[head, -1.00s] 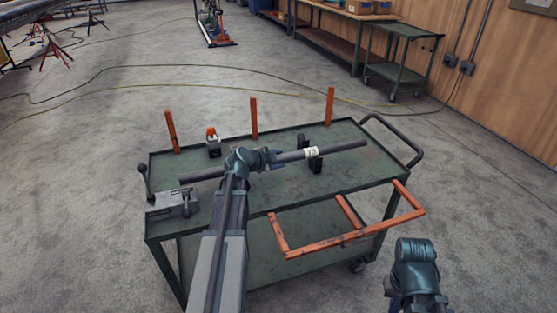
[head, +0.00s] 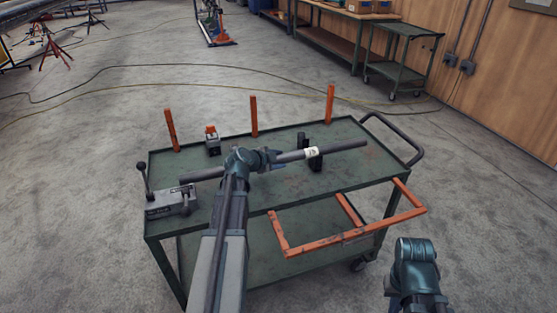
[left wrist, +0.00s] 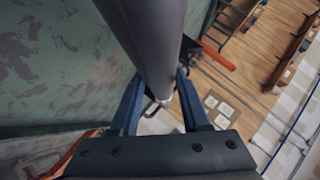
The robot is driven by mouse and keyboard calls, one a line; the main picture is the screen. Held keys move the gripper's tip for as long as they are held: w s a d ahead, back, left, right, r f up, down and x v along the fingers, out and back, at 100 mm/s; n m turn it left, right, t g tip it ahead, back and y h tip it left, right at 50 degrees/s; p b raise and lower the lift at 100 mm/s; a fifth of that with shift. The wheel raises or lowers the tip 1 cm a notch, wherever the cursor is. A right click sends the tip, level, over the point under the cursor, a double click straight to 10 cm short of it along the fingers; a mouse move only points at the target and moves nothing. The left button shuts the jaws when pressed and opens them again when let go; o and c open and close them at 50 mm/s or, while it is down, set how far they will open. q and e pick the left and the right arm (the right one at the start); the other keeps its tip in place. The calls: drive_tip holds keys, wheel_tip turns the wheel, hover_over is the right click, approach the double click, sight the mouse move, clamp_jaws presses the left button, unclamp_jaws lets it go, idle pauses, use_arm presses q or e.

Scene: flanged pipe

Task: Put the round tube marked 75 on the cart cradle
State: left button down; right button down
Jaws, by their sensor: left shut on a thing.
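The grey round tube (head: 345,147) lies lengthwise above the green cart top, with a pale label (head: 312,153) too small to read surely. My left gripper (head: 268,158) is shut on it left of the label. The tube also shows in the left wrist view (left wrist: 150,40), running between the fingers (left wrist: 158,100). A black support block (head: 315,163) stands under the tube by the label, likely part of the cradle; I cannot tell whether they touch. The tube's left end is beside a grey lever clamp (head: 170,201). My right gripper (head: 402,295) is low at the right, its fingers unclear.
Orange posts (head: 254,117) stand along the cart's far edge, near a small grey block with an orange top (head: 212,140). An orange frame (head: 345,237) juts from the near side. The cart's handle (head: 405,140) is at the right. Cables cross the floor behind.

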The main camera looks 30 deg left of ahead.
use_arm(q)
drive_tip(key=shift+f, duration=0.1)
drive_tip(key=shift+c, duration=1.5)
unclamp_jaws()
drive_tip(key=p+v, duration=0.6)
drive_tip(key=v, duration=0.8)
drive_tip(key=shift+p, duration=0.4)
drive_tip(key=shift+w+d, duration=0.1)
